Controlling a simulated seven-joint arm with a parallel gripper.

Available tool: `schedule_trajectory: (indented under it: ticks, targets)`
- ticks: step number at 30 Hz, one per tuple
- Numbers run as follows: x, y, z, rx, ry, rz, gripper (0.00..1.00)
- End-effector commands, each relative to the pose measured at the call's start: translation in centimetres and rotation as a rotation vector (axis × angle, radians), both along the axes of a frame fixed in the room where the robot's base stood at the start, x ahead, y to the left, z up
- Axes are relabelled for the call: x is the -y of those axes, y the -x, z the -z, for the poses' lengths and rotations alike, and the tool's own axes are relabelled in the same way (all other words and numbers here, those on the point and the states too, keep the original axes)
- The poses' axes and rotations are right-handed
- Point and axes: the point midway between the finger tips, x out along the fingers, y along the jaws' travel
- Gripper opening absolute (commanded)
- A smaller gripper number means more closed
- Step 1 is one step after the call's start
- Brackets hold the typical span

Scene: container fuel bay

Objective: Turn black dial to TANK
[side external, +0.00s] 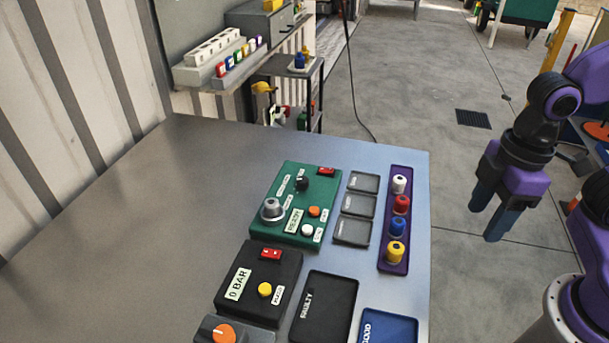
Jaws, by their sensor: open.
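A green control panel (268,219) lies on the metal table in the side external view. A small black dial (302,184) sits near its top, with small white labels beside it that are too small to read. The panel also carries a silver knob (272,209), a READY display (294,220), an orange button, a white button and a red display. My gripper (491,216) is open and empty. It points down, off the table's right edge, well to the right of the panel and apart from it.
A purple rack (396,258) with several coloured knobs stands between the panel and my gripper. Three small grey trays (357,206) lie beside the panel. A black box (240,312) with a yellow button, a FAULTY tray (330,290) and a blue tray (392,323) are in front. The table's left is clear.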

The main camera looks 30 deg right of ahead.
Motion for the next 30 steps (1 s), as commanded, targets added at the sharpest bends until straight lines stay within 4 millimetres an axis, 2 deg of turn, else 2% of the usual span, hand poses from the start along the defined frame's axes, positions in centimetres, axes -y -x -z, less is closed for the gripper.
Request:
schedule_trajectory:
  ticks: [1,6,15,24,30]
  targets:
    - [-1.0,-1.4,-0.3,0.002,-0.014,0.016,0.56]
    - [-3.7,-5.8,-1.1,0.018,-0.06,0.055,0.56]
    - [-7.4,-13.9,-2.5,0.063,-0.136,0.128,0.56]
    - [-9.5,-22.1,-3.6,0.129,-0.199,0.202,0.56]
    - [-9.7,-26.6,-4.2,0.177,-0.227,0.246,0.56]
